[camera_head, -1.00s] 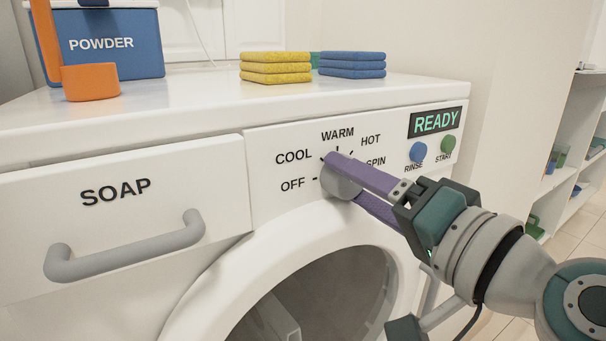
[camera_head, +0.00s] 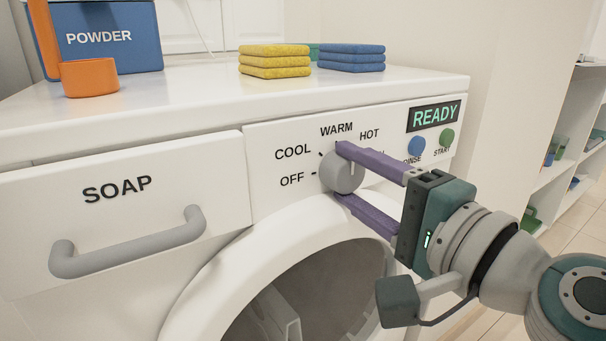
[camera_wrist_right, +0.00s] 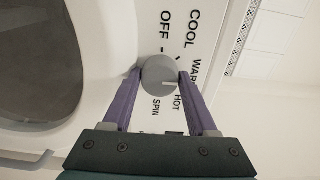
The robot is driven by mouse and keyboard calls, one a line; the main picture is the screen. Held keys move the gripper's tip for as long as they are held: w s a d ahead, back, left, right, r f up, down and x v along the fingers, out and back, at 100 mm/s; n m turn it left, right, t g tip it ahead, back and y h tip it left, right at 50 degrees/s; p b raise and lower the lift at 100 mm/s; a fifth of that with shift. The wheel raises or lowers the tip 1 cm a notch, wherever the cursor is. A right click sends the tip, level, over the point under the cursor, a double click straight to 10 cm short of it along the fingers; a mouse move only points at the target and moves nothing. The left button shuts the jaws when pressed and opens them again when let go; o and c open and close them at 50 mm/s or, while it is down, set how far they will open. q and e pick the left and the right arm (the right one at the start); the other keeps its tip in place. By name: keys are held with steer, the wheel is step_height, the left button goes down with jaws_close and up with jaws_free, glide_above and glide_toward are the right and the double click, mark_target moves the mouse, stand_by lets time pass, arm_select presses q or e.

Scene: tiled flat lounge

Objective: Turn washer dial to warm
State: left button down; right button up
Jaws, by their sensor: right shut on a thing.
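The round grey dial (camera_head: 338,176) sits on the white washer's front panel, ringed by the labels OFF, COOL, WARM (camera_head: 336,130), HOT and SPIN. My right gripper (camera_head: 346,174) is shut on the dial, with one purple finger at its top and the other at its bottom. The right wrist view shows the dial (camera_wrist_right: 158,74) between the two fingertips. A thin line on its face there points towards the WARM and HOT side; I cannot tell exactly which mark. The upper finger hides most of SPIN in the head view. My left gripper is not in view.
A lit READY display (camera_head: 436,116) sits above the blue RINSE (camera_head: 416,146) and green START (camera_head: 447,137) buttons, near my right gripper. The soap drawer (camera_head: 110,200) is at left, the round door below. Folded cloths (camera_head: 275,62) and a powder box (camera_head: 110,35) stand on top.

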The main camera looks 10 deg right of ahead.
stand_by(0.3)
steer(key=o, duration=1.2)
steer(key=shift+o, duration=0.9)
steer(key=shift+f, duration=0.1)
